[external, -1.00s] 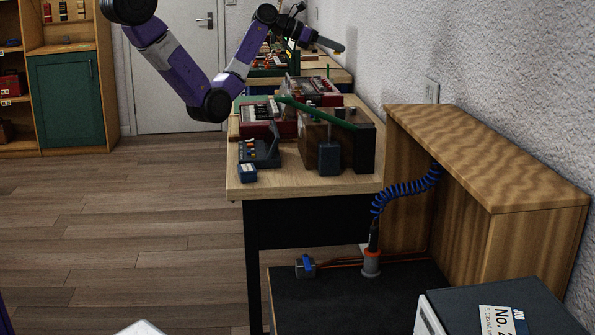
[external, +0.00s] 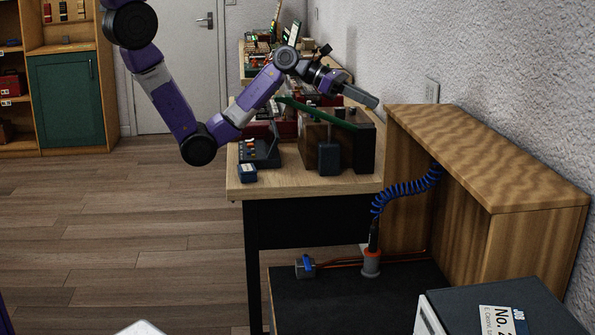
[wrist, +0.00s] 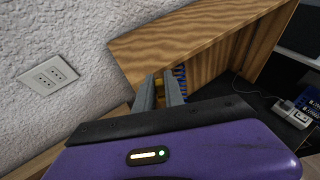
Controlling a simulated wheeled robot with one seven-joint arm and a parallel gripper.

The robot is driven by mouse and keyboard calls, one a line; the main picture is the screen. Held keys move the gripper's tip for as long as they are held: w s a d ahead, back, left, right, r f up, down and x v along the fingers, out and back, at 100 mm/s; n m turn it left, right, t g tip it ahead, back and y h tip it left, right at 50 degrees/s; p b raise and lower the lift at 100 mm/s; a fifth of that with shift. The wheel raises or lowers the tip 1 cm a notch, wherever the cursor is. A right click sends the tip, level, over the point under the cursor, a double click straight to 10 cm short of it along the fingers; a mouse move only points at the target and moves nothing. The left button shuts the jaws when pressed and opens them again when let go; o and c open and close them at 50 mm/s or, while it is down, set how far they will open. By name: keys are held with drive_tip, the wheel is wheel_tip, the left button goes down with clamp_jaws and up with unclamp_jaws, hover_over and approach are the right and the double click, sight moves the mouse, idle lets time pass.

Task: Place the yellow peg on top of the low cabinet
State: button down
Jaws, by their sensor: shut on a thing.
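The low cabinet (external: 480,150), with a wavy-grained wooden top, stands against the wall at right in the external view. Its wood also shows ahead in the wrist view (wrist: 190,32). My gripper (external: 368,98) is above the right end of the workbench, to the left of the cabinet's far end and apart from it. In the wrist view my gripper (wrist: 159,80) is shut on the yellow peg (wrist: 158,87). Only a small bit of yellow shows between the fingers; the rest of the peg is hidden. The cabinet top is bare.
The workbench (external: 300,188) below my arm holds a brown box (external: 345,145), a green bar (external: 320,112) and a dark tool holder (external: 262,152).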

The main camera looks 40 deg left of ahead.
drive_tip(key=s+d+f+n+t+b, duration=0.1)
drive_tip(key=s+f+b, duration=0.35)
drive_tip(key=f, duration=0.85)
drive_tip(key=s+f+y+b, duration=0.1)
drive_tip(key=s+f+b, duration=0.35)
drive_tip(key=f, duration=0.95)
drive_tip(key=s+d+f+n+t+b, duration=0.1)
drive_tip(key=s+f+b, duration=0.1)
drive_tip(key=s+f, duration=0.8)
wheel_tip(320, 180, up, 7)
drive_tip(key=n+t+y+b, duration=0.2)
drive_tip(key=n+t+b, duration=0.1)
drive_tip(key=b, duration=0.5)
hover_over(401, 286)
wheel_tip(401, 286, down, 19)
drive_tip(key=b, duration=0.6)
drive_tip(key=shift+r, duration=0.15)
drive_tip(key=c, duration=1.4)
unclamp_jaws()
drive_tip(key=shift+c, duration=0.2)
